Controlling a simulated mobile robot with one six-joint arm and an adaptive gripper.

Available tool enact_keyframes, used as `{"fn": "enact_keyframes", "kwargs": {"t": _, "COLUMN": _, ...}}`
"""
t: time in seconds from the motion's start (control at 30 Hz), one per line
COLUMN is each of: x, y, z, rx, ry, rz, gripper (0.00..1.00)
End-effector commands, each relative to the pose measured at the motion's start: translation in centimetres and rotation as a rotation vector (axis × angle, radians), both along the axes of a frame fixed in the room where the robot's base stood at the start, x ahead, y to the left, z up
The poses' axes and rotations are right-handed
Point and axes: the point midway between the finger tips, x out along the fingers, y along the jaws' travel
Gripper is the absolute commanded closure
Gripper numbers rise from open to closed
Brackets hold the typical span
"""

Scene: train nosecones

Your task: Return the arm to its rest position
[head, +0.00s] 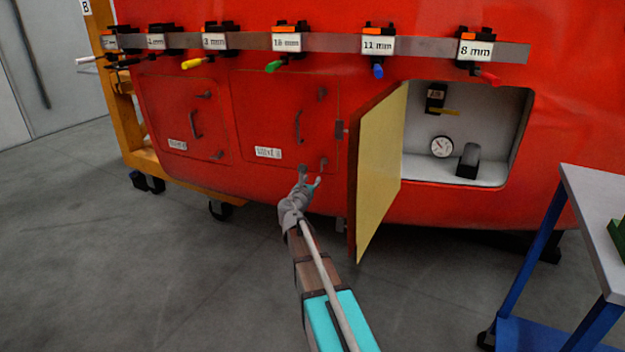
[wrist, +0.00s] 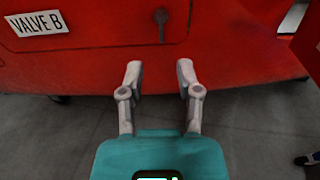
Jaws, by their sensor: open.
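My gripper (head: 310,180) is at the end of my outstretched arm, in front of the lower edge of the red nosecone (head: 300,60). In the wrist view my gripper (wrist: 160,80) shows two grey fingers spread apart with nothing between them. Beyond the fingers is the red panel with a "VALVE B" label (wrist: 37,23) at the upper left and a dark latch (wrist: 161,22) at the top. In the head view the gripper is just left of the open hatch door (head: 378,165) and below the closed middle hatch (head: 285,115). I cannot tell whether it touches the panel.
The open door stands out toward me, right of my arm. Its compartment (head: 415,165) holds a gauge (head: 440,147). A blue-legged cart (head: 600,195) stands at the right. A rail (head: 330,43) with labelled, coloured-handled tools runs along the top. Grey floor at left is clear.

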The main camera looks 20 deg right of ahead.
Motion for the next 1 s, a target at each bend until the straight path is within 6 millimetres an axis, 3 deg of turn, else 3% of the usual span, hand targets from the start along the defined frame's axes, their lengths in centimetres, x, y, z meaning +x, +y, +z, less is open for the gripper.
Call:
{"fn": "enact_keyframes", "kwargs": {"t": 0.63, "x": -0.4, "y": 0.0, "z": 0.6, "rx": 0.043, "ry": -0.020, "rz": -0.013, "gripper": 0.56}}
{"fn": "enact_keyframes", "kwargs": {"t": 1.0, "x": -4.0, "y": 0.4, "z": 3.8, "rx": 0.389, "ry": -0.177, "rz": -0.137, "gripper": 0.56}}
